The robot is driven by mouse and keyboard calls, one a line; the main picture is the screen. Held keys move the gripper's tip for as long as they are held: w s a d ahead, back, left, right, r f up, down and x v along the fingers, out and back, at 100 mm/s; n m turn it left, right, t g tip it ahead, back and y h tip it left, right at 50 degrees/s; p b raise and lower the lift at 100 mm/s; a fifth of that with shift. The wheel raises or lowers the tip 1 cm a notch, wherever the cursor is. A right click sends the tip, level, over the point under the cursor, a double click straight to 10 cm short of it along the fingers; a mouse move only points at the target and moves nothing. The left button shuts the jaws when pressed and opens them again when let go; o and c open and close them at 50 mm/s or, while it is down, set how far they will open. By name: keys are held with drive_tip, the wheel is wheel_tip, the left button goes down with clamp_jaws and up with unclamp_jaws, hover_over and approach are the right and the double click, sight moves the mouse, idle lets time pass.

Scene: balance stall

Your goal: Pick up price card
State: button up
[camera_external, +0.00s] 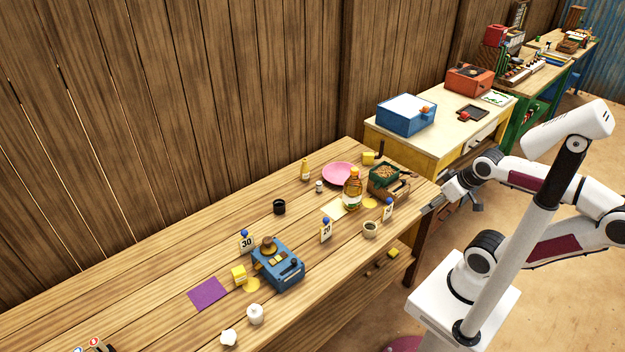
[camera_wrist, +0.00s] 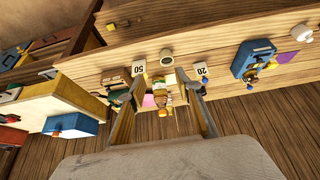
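Three white price cards with blue knobs on top stand on the wooden table: the "30" card (camera_external: 246,243) beside the blue scale, the "20" card (camera_external: 326,230) mid-table, and the "50" card (camera_external: 388,209) near the right end. The wrist view shows the 50 card (camera_wrist: 138,68) by the left finger and the 20 card (camera_wrist: 202,69) by the right finger. My gripper (camera_external: 433,205) is at the table's right end, to the right of the 50 card. In the wrist view my gripper (camera_wrist: 160,79) is open, with no card held between its fingers.
A bottle (camera_external: 352,190), a small bowl (camera_external: 370,229) and a green box (camera_external: 384,176) stand near the 50 card. A pink plate (camera_external: 339,173) lies behind. The blue scale (camera_external: 279,265) is left. A yellow table (camera_external: 450,118) stands beyond. The wooden table's middle has free room.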

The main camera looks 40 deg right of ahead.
drive_tip(key=shift+o, duration=0.4)
drive_tip(key=w+d+f+n+t, duration=0.2)
drive_tip(key=w+f, duration=0.1)
drive_tip(key=w, duration=1)
drive_tip(key=w+d+f+n+t, duration=0.1)
drive_tip(key=w+f+n+t, duration=0.15)
drive_tip(key=w, duration=0.95)
drive_tip(key=w+a+f+n+y, duration=0.2)
drive_tip(key=w+f, duration=0.1)
drive_tip(key=w, duration=0.1)
drive_tip(key=n+t+y, duration=0.2)
drive_tip(key=n+y, duration=0.1)
drive_tip(key=y, duration=0.7)
approach(326, 228)
drive_tip(key=w+r, duration=0.3)
drive_tip(key=r, duration=0.1)
drive_tip(key=shift+s+a+r+m+t+y, duration=0.15)
drive_tip(key=shift+s+a+m+t+y, duration=0.1)
drive_tip(key=shift+s+a+t+y, duration=0.15)
drive_tip(key=shift+w+a, duration=0.1)
drive_tip(key=shift+x, duration=1.25)
